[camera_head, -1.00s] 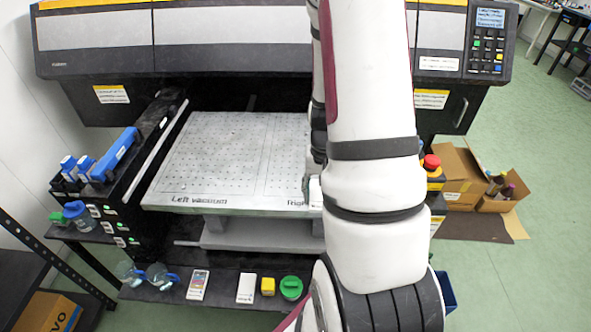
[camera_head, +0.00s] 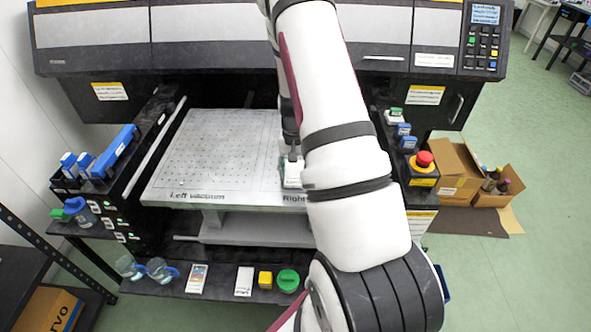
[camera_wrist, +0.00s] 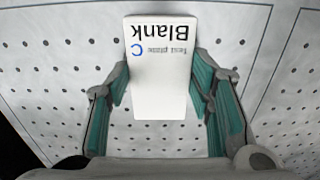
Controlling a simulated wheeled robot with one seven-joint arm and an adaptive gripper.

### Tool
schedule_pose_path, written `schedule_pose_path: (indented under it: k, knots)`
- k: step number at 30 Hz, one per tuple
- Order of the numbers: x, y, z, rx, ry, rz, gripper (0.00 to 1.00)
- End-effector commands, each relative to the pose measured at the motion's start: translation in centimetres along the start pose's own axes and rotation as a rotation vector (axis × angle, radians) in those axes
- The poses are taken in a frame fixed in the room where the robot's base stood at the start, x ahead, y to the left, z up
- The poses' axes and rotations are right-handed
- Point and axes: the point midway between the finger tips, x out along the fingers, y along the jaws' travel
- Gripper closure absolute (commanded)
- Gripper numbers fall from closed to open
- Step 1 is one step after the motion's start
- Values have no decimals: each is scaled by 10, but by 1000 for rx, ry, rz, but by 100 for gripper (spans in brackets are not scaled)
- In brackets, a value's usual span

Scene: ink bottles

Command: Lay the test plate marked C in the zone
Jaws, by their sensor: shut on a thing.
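The test plate marked C (camera_wrist: 158,75) is a white plate with "Blank", "Test plate" and a blue C, upside down in the wrist view. My gripper (camera_wrist: 160,92) is shut on it, with teal pads at its two sides. In the head view the plate (camera_head: 293,174) shows as a small white piece at my gripper (camera_head: 290,160), over the front part of the perforated printer bed (camera_head: 215,150). Thin lines divide the bed, which reads "Left vacuum" and "Right". My arm hides the bed's right part. I cannot tell which outline is the zone, nor whether the plate touches the bed.
Blue-capped bottles (camera_head: 78,165) stand at the left rack. More bottles and a red stop button (camera_head: 424,160) are at the right. The front shelf holds a white box (camera_head: 245,281), a yellow block (camera_head: 265,280) and a green-lidded jar (camera_head: 288,281). The bed's left side is clear.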

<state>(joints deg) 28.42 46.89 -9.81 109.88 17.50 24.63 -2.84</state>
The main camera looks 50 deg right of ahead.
Motion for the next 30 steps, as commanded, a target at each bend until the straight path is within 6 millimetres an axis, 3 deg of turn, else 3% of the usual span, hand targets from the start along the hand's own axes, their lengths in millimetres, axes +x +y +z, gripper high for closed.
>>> schedule_pose_path:
  k: [12,13,15,16,25,30]
  knots:
    - [5,0,0,0,0,0,82]
    - [6,0,0,0,0,0,50]
    - [5,0,0,0,0,0,34]
    - [5,0,0,0,0,0,32]
    - [4,0,0,-1,0,0,32]
    - [-8,-1,-1,-1,4,-1,32]
